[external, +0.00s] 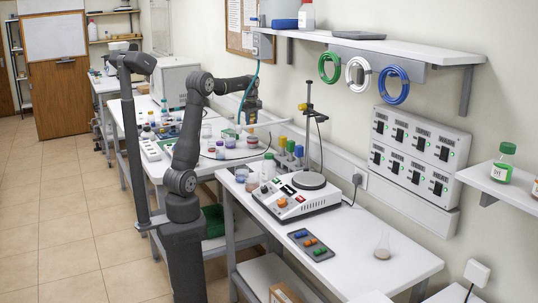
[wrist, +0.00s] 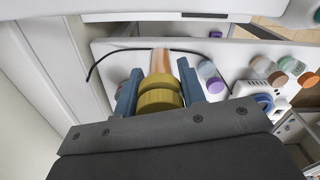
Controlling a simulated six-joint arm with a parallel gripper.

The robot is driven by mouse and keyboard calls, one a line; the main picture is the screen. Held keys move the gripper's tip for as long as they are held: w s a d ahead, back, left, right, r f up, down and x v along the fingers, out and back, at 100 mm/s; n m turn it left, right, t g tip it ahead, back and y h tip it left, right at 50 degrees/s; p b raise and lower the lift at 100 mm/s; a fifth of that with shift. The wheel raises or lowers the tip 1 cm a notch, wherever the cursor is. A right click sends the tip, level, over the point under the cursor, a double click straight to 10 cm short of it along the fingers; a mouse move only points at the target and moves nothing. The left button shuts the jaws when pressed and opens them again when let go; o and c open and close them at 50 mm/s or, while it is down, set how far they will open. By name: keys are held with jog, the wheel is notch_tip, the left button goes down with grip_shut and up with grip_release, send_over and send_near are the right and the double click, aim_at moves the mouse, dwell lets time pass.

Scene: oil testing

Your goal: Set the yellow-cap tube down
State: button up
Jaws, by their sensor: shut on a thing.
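My gripper (wrist: 158,92) is shut on the yellow-cap tube. In the wrist view the tube's ribbed yellow cap (wrist: 160,100) sits between the two blue fingers, and its orange-brown body (wrist: 162,62) points away from the camera. In the external view my gripper (external: 251,118) points down above the far white bench (external: 215,172). The tube's lower end (external: 252,141) shows small below the fingers. I cannot tell whether it touches anything. A stand with colour-capped tubes (external: 290,153) is on the near bench, to the right of my gripper.
A purple-capped container (wrist: 208,72) lies close beside the tube in the wrist view, with several capped jars (wrist: 282,72) farther right. A black cable (wrist: 105,62) curves over the bench. A hotplate (external: 297,195) and a dark tray (external: 311,245) occupy the near bench. A shelf (external: 370,45) hangs above.

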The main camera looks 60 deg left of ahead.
aim_at(251, 130)
jog(key=f, duration=0.5)
jog(key=shift+a+f, duration=0.2)
jog(key=shift+a, duration=0.2)
jog(key=shift+s+a+f, duration=0.3)
jog(key=shift+a+f, duration=1.45)
jog(key=shift+a, duration=0.05)
jog(key=shift+s+a+f, duration=0.25)
jog(key=shift+a+f, duration=1.55)
jog(key=shift+a, duration=0.05)
jog(key=shift+s+a+f, duration=0.3)
jog(key=shift+a+f, duration=1.45)
jog(key=shift+a, duration=0.05)
jog(key=shift+f, duration=0.1)
jog(key=o, duration=1)
notch_tip(251, 130, up, 12)
jog(key=shift+r, duration=0.15)
